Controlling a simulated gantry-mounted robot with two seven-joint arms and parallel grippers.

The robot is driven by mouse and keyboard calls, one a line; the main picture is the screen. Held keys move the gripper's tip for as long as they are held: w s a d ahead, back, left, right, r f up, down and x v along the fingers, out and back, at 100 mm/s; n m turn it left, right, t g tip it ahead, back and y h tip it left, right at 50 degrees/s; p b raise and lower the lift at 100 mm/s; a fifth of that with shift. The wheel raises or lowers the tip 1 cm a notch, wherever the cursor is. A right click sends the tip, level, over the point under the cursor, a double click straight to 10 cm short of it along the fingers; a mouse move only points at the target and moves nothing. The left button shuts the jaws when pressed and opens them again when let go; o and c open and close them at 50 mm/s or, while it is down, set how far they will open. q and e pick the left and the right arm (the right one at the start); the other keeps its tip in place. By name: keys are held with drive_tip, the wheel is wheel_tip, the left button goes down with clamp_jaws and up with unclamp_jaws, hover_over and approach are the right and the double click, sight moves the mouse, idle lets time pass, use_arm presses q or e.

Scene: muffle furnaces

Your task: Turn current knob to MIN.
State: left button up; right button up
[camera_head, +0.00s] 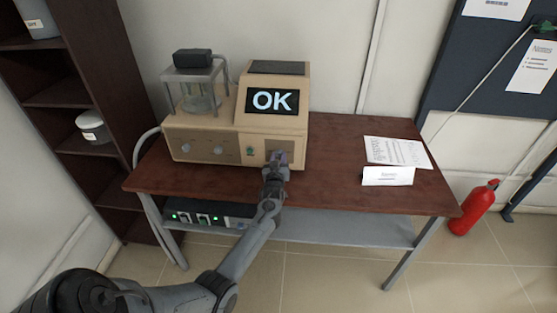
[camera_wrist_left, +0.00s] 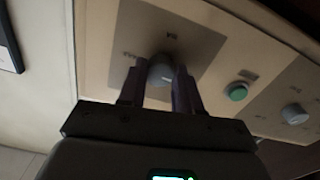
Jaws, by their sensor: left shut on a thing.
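A beige device (camera_head: 210,135) stands on the brown table, and its screen (camera_head: 272,102) reads "OK". My left gripper (camera_head: 278,158) is at the right part of the device's front panel and hides the knob there. In the left wrist view, my left gripper (camera_wrist_left: 160,88) is shut on a grey round knob (camera_wrist_left: 161,68), with one finger on each side. The knob sits on a darker panel patch with small marks too blurred to read. Its pointer direction cannot be told. My right gripper is not in view.
A green button (camera_wrist_left: 237,92) and another grey knob (camera_wrist_left: 294,113) are beside the held knob. More knobs (camera_head: 219,151) are on the device's left front.

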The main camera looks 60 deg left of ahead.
use_arm(q)
drive_tip(key=shift+n, duration=0.3)
drive_tip(key=o, duration=1)
drive_tip(key=shift+o, duration=0.2)
drive_tip(key=shift+d, duration=0.1)
drive_tip(key=p+v, duration=0.1)
drive_tip(key=v, duration=0.9)
drive_tip(key=shift+s+d, duration=0.25)
drive_tip(key=shift+f, duration=0.1)
